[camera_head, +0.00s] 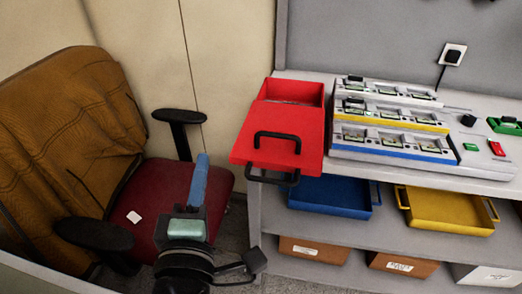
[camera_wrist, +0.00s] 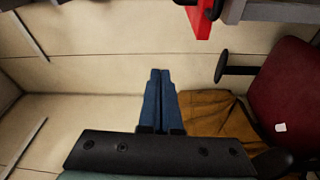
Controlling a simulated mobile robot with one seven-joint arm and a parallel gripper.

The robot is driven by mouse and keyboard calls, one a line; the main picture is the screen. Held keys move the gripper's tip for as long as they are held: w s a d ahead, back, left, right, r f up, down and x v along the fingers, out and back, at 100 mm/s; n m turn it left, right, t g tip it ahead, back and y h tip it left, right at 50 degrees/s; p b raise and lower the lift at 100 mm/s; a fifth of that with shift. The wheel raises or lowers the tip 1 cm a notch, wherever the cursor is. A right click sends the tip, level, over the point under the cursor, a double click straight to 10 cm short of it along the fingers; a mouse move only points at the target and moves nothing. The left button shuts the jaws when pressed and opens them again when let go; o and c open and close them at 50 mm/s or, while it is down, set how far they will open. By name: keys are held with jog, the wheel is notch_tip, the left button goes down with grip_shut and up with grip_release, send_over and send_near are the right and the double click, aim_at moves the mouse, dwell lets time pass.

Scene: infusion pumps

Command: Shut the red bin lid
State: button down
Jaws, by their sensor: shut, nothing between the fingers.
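The red bin (camera_head: 312,92) stands at the left end of the worktop in the head view. Its red lid (camera_head: 248,150) has a black handle (camera_head: 278,139) and covers the front part. A gap shows behind the lid, at the back of the bin. A second black handle sits below the lid at the front. My gripper (camera_head: 203,158) has blue fingers, held together and empty. It is to the left of the bin, in front of the chair, and apart from the lid. In the wrist view the closed fingers (camera_wrist: 160,73) point at the wall, and a red piece (camera_wrist: 203,18) shows at the top edge.
A chair (camera_head: 128,188) with a brown jacket (camera_head: 70,120) stands left, close to my gripper. Pump racks (camera_head: 395,145) fill the worktop right of the bin. A blue tray (camera_head: 330,195) and a yellow tray (camera_head: 447,208) are on the shelf below.

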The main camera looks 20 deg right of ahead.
aim_at(282, 128)
jog(key=s+d+f+n+g+h+p, duration=0.2)
jog(key=s+n+g+p, duration=0.2)
jog(key=s+n+p, duration=1.25)
jog(key=a+p+x, duration=0.1)
jog(key=p+x, duration=0.2)
jog(key=x, duration=1.2)
jog(key=shift+w+f, duration=0.4)
jog(key=shift+f, duration=0.05)
jog(key=shift+w+d, duration=0.1)
jog(key=shift+d, duration=0.05)
jog(key=r+x, duration=0.1)
jog(key=x, duration=0.8)
jog(key=r+x, duration=0.1)
jog(key=x, duration=0.4)
jog(key=shift+w+d+r, duration=0.25)
jog(key=shift+w+d, duration=0.05)
jog(key=shift+d, duration=0.15)
jog(key=shift+r, duration=0.25)
jog(key=shift+w+d+r, duration=0.1)
jog(key=shift+r, duration=0.05)
